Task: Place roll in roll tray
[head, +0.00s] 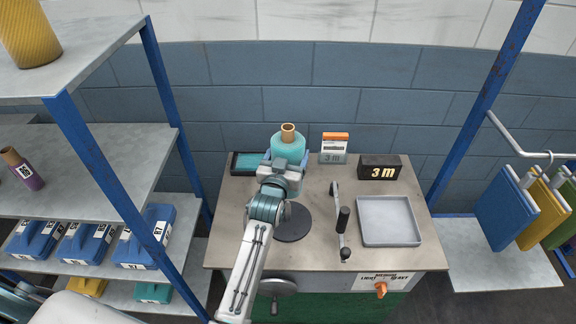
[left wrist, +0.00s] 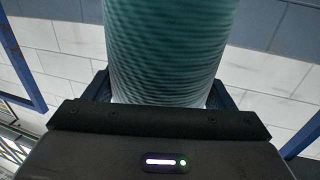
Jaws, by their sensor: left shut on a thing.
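A teal roll (head: 288,140) with a brown core stands upright in my left gripper (head: 286,168) over the back of the table. In the left wrist view the roll (left wrist: 172,50) fills the space between the two fingers (left wrist: 165,95), which are shut on it. A shallow grey square tray (head: 389,221) is empty at the table's right side. A dark tray with a teal inside (head: 246,163) lies at the back left, partly hidden by the roll and gripper. I cannot tell which one is the roll tray. My right gripper is not in view.
A dark round disc (head: 293,224) and a crank with a black handle (head: 342,219) sit mid-table. Blue-posted shelves (head: 70,176) flank the left.

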